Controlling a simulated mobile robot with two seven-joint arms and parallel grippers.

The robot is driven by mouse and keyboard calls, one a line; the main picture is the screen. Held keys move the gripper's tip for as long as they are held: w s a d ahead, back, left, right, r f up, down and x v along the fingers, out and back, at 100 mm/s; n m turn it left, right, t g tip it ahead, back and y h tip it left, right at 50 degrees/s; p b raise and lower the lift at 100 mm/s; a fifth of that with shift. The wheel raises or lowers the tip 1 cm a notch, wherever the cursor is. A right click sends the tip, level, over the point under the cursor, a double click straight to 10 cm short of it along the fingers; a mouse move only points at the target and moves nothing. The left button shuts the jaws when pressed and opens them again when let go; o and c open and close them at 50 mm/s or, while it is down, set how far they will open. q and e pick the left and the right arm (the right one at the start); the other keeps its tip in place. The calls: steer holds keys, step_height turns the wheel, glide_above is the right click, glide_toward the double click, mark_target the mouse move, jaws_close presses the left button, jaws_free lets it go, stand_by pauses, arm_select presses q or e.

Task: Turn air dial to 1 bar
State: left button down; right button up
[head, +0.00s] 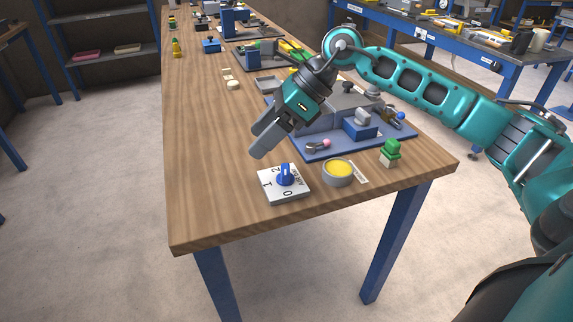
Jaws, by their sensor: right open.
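The air dial is a white square plate (284,191) with a blue knob (285,176) near the front end of the wooden table (205,190). I can make out the marks 1, 2 and 0 around the knob. The knob's white line stands roughly upright in the picture, near the 2. My right gripper (260,141) is open above the table, a little behind and left of the dial, tilted down to the left. It holds nothing and is apart from the knob. My left gripper is not in view.
Right of the dial are a round grey dish with yellow contents (339,171) and a green-and-white block (390,152). The table's left front area is clear.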

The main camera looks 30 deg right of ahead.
mark_target(285, 169)
steer(key=s+d+h, duration=0.1)
steer(key=d+h, duration=0.3)
steer(key=d, duration=0.6)
steer(key=shift+g, duration=0.4)
steer(key=x, duration=1.2)
steer(key=shift+a+f, duration=0.1)
steer(key=shift+f, duration=0.05)
steer(key=shift+c, duration=0.4)
steer(key=c, duration=1)
